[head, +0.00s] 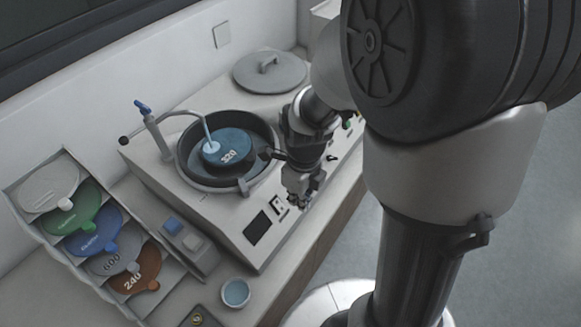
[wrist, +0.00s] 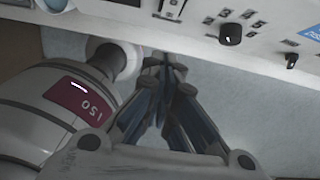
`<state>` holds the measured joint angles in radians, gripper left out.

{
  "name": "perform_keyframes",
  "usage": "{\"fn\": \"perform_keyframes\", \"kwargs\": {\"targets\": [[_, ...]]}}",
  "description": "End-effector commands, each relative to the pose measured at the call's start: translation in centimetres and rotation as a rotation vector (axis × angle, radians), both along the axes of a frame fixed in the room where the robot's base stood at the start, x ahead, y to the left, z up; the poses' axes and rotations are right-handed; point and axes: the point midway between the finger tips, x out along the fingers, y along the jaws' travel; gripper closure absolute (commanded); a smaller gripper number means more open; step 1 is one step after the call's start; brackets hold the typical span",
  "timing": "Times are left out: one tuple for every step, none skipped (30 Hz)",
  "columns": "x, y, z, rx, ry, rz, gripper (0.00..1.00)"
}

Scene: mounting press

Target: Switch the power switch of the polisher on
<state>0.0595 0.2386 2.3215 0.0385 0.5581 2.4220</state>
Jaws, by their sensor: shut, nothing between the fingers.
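The polisher (head: 208,205) is a pale bench unit with a round dark bowl holding a blue 320 disc (head: 232,148). Its sloped front panel (wrist: 205,15) crosses the top of the wrist view. A small switch on a white plate (head: 276,207) sits beside the dark display (head: 257,228); it also shows at the top edge of the wrist view (wrist: 170,8). Its on or off position is not clear. My gripper (head: 303,199) is shut and empty, near the panel just right of the switch. In the wrist view its fingertips (wrist: 165,64) are together below the switch, apparently apart from it.
Black knobs (wrist: 231,34) sit right of the switch in the wrist view. A grey lid (head: 269,72) lies behind. A rack of coloured discs (head: 22,207) and a small cup (head: 236,293) stand left and in front. Floor right of the bench is open.

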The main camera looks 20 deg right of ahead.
Motion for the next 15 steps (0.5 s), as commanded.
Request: {"fn": "perform_keyframes", "kwargs": {"targets": [[-0.1, 0.0, -1.5, 0.001, 0.006, 0.000, 1.00], [0.0, 0.1, -2.2, 0.001, 0.004, 0.000, 1.00], [0.0, 0.1, -3.0, 0.000, 0.005, 0.000, 1.00], [0.0, 0.1, -3.6, 0.001, 0.004, 0.001, 1.00], [0.0, 0.1, -4.2, 0.001, 0.004, 0.001, 1.00], [0.0, 0.1, -4.9, 0.001, 0.004, 0.001, 1.00], [0.5, 0.4, -5.2, 0.000, 0.001, 0.003, 1.00], [0.9, 0.7, -5.4, 0.000, 0.001, 0.003, 1.00], [1.2, 0.9, -5.8, 0.000, 0.001, 0.003, 1.00], [1.5, 1.1, -6.0, 0.000, 0.000, 0.004, 1.00], [1.7, 1.2, -6.2, 0.000, 0.000, 0.003, 1.00], [1.9, 1.4, -6.5, 0.000, 0.000, 0.002, 1.00], [2.1, 1.5, -6.6, 0.000, 0.000, 0.002, 1.00], [2.2, 1.6, -6.7, 0.000, 0.000, 0.002, 1.00], [2.3, 1.7, -6.9, -0.001, -0.001, 0.001, 1.00]]}}
